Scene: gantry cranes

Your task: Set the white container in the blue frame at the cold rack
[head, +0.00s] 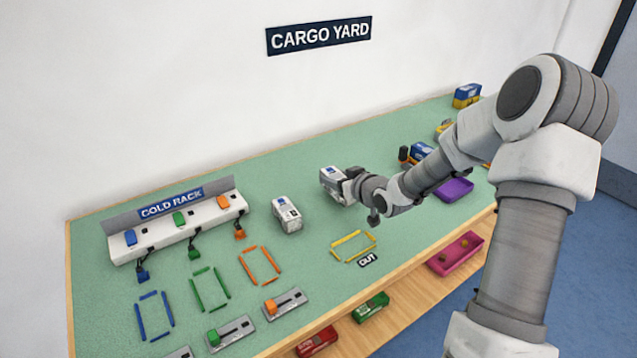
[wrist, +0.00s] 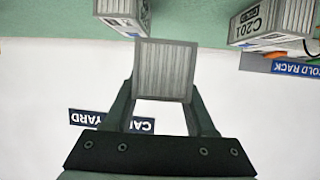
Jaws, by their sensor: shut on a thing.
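A white container (head: 333,180) is between the fingers of my gripper (head: 345,185), right of the middle of the table in the head view. In the wrist view the ribbed face of this container (wrist: 166,66) shows between both fingers; my gripper is shut on it. The blue frame (head: 155,316) lies flat and empty at the table's front left. The cold rack (head: 178,229) stands behind it, with blue, green and orange blocks along its top. The underside of the held container is hidden.
A second white container (head: 287,214) stands between the rack and my gripper. Empty green (head: 209,289), orange (head: 260,265) and yellow (head: 352,246) frames lie on the table. Slider panels (head: 230,333) sit in front. Hanging plugs (head: 142,275) reach down before the rack.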

